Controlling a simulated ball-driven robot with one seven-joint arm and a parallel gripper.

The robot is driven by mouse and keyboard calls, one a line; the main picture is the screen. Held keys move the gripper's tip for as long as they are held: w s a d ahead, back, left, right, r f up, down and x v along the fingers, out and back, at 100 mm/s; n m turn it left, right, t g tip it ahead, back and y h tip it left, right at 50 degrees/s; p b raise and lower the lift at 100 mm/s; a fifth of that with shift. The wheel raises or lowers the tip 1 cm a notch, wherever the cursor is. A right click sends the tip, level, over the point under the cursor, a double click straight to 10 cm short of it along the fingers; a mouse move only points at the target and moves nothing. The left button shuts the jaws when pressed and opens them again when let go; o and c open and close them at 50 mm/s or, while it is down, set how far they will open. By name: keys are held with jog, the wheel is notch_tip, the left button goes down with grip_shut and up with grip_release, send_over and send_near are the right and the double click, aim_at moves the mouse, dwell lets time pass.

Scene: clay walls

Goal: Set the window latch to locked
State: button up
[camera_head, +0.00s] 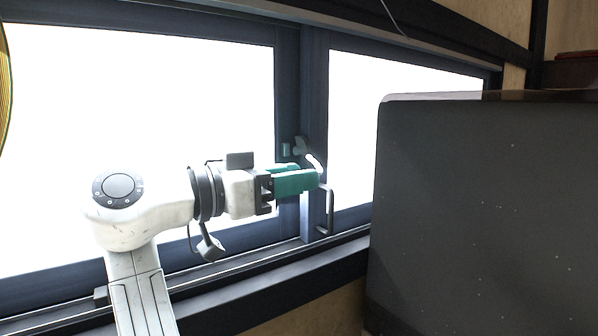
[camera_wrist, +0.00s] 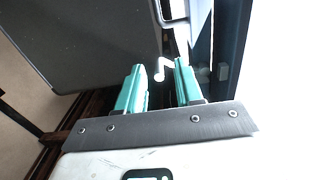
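The window latch (camera_head: 314,162) is a small curved light lever beside a grey-teal mount (camera_head: 299,147) on the dark middle post of the window. My gripper (camera_head: 312,178) reaches in from the left, its teal fingertips overlapping the lower part of the lever in the head view. In the wrist view my gripper (camera_wrist: 160,72) is open, with a clear gap between its fingers. The light hooked lever of the latch (camera_wrist: 160,70) shows in that gap, close to the right fingertip. I cannot tell whether it touches a finger.
A dark bracket-shaped pull handle (camera_head: 330,211) sits on the post just below and right of the fingertips. A large dark grey panel (camera_head: 490,210) fills the right side. The dark window sill (camera_head: 290,280) runs beneath my arm. Bright panes lie on both sides of the post.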

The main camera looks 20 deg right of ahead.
jog(key=shift+w+d, duration=0.15)
jog(key=shift+d, duration=0.6)
jog(key=shift+c, duration=0.5)
grip_shut()
